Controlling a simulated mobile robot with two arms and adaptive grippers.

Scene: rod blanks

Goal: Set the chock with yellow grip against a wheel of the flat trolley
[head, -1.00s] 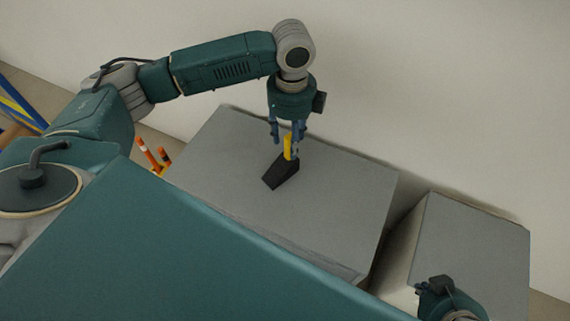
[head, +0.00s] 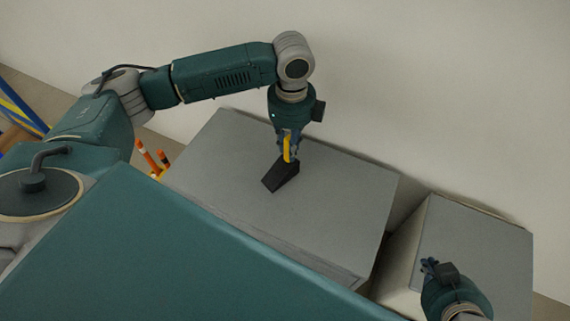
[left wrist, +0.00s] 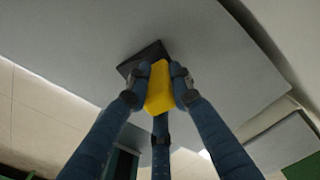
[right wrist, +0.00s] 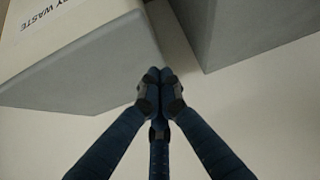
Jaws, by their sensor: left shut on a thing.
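The chock is a black wedge (head: 280,176) with an upright yellow grip (head: 287,149), resting on the grey top of a large box (head: 335,215). My left gripper (head: 287,146) is shut on the yellow grip from above. In the left wrist view the yellow grip (left wrist: 160,88) sits between the fingers, with the black wedge (left wrist: 143,57) beyond it. My right gripper (head: 430,265) is over the smaller box at lower right. In the right wrist view its fingertips (right wrist: 160,76) meet with nothing between them. I cannot make out the flat trolley in any view.
A second grey-topped box (head: 478,240) stands right of the large one, with a narrow gap between. A pale wall (head: 430,80) runs behind both. Orange-and-white posts (head: 148,156) and blue and yellow bars (head: 22,115) are at left. The large box top is otherwise clear.

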